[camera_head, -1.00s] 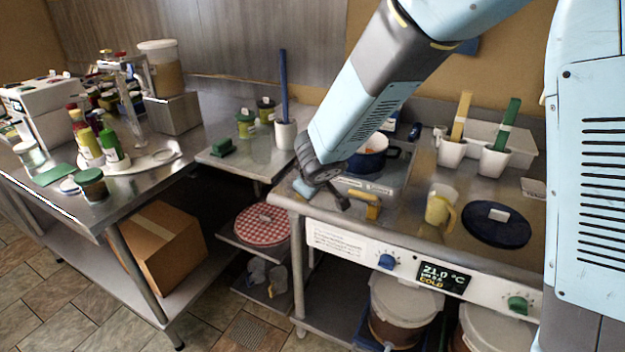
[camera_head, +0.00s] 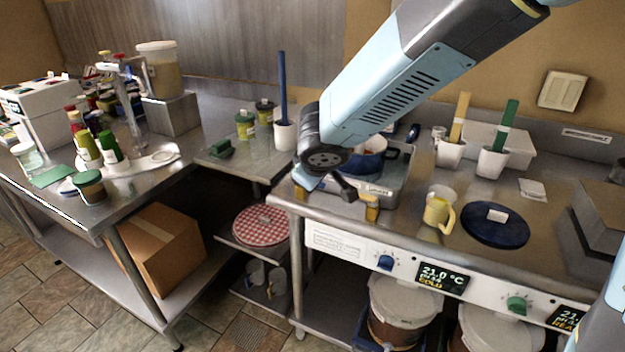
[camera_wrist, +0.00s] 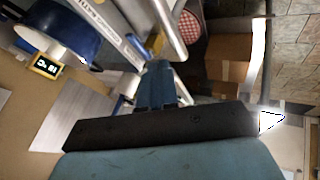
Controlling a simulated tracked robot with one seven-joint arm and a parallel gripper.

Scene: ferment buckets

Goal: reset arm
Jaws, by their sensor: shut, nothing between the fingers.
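My gripper (camera_wrist: 160,72) shows in the wrist view as blue fingers closed together beyond a dark bar, with nothing between them. In the head view my arm reaches down from the upper right. Its dark wrist end hangs over the left end of the steel counter (camera_head: 290,192), and a small blue part of the gripper (camera_head: 306,180) shows below it. A blue pot (camera_head: 372,162) in a metal tray stands just behind and right of the wrist, partly hidden by my arm. The pot also shows in the wrist view (camera_wrist: 60,38).
Two white pots (camera_head: 450,153) hold upright tools. Buckets (camera_head: 405,300) stand below. The left table (camera_head: 120,190) carries bottles and jars.

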